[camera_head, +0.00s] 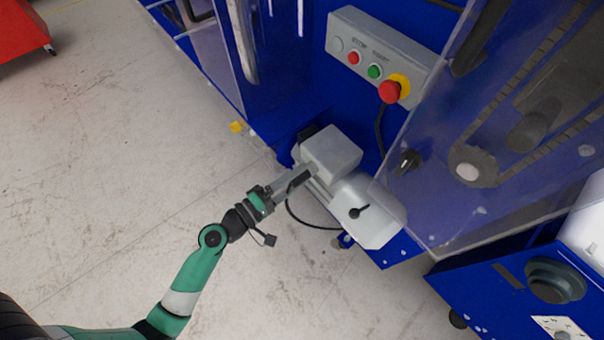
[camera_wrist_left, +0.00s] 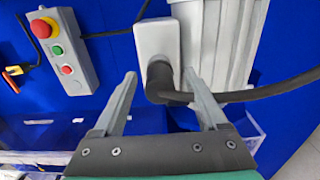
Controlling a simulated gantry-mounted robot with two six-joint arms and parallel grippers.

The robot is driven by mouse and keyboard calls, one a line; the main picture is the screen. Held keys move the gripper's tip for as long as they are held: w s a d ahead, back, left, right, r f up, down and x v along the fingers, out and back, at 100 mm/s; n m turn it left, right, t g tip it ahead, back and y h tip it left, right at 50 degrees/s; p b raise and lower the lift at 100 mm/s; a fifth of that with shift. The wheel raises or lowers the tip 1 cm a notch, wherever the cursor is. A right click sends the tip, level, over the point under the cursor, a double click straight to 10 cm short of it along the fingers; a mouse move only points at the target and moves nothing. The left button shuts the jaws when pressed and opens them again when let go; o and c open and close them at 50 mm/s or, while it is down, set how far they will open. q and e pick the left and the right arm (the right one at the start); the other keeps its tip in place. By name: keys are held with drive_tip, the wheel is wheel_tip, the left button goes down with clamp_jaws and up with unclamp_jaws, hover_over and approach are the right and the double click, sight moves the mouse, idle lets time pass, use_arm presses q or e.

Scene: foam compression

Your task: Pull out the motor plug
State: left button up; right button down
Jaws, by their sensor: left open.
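The motor plug (camera_wrist_left: 159,82) is a black elbow plug in the light grey motor box (camera_wrist_left: 158,40), which also shows in the head view (camera_head: 332,150). Its black cable (camera_wrist_left: 268,93) runs off to the right in the left wrist view. My left gripper (camera_wrist_left: 160,78) is open, with one finger on each side of the plug; whether either finger touches it I cannot tell. In the head view my left gripper (camera_head: 306,174) is at the near side of the motor box and the plug is largely hidden there. My right gripper is not in view.
A grey control box (camera_head: 380,58) with a red emergency stop (camera_head: 390,91) is on the blue machine above the motor. A clear guard panel (camera_head: 440,180) stands to the right. The cable (camera_head: 312,223) loops below the motor. Open concrete floor lies to the left.

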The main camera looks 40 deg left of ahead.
sight(291, 183)
use_arm(q)
clamp_jaws()
idle(0.3)
drive_tip(key=shift+s, duration=0.15)
drive_tip(key=shift+s, duration=0.15)
drive_tip(key=shift+s+a, duration=0.1)
drive_tip(key=shift+s, duration=0.5)
drive_tip(key=shift+s+a+b, duration=0.15)
drive_tip(key=shift+s+b, duration=0.55)
drive_tip(key=shift+s, duration=1.45)
